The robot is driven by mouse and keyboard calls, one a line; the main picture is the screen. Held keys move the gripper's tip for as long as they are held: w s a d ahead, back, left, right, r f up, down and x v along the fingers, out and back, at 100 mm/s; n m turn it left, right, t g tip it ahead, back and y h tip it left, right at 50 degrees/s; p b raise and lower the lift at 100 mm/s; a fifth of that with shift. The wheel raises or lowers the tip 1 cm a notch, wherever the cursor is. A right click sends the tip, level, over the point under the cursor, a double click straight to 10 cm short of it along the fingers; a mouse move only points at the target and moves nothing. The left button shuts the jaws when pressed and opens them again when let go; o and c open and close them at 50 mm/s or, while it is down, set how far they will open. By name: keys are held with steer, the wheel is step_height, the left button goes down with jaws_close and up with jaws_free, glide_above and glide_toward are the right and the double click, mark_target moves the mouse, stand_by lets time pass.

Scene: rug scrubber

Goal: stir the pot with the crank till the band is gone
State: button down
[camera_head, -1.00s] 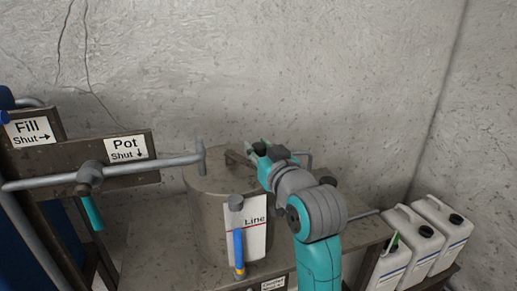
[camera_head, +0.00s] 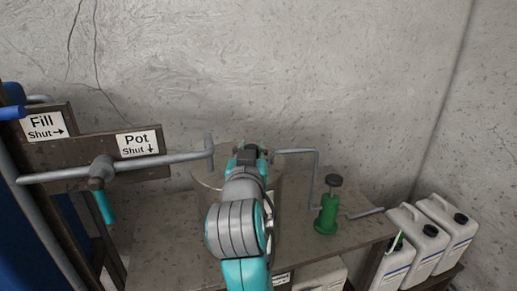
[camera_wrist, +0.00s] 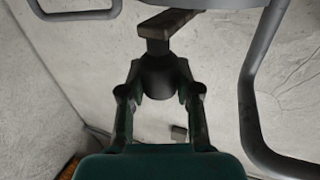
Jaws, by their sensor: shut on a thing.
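The grey metal pot (camera_head: 208,178) stands on the bench, largely hidden behind my arm. My gripper (camera_head: 248,152) is over the pot's top. In the wrist view my gripper (camera_wrist: 160,95) is shut on the dark crank knob (camera_wrist: 160,76). A flat brown crank arm (camera_wrist: 166,24) runs from that knob. The gauge on the pot's front and any band on it are hidden behind my arm. The inside of the pot does not show.
Pipe handles by the Fill sign (camera_head: 42,125) and Pot sign (camera_head: 137,142) stand at left. A bent pipe (camera_head: 316,170) and a green dispenser (camera_head: 326,214) stand right of the pot. White jugs (camera_head: 428,240) stand at far right.

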steer(key=a+m+h, duration=0.1)
steer(key=h, duration=0.1)
steer(key=a+m+g+h, duration=0.1)
steer(key=a+m+h, duration=0.1)
steer(key=h, duration=0.1)
steer(key=shift+s+a+m+h, duration=0.1)
steer(key=shift+s+m+h, duration=0.2)
steer(key=shift+s, duration=0.05)
steer(key=shift+w+a, duration=0.1)
steer(key=shift+a, duration=1.5)
steer(key=c, duration=0.8)
jaws_free()
steer(key=shift+w, duration=0.1)
steer(key=v, duration=1.2)
steer(key=shift+r, duration=0.1)
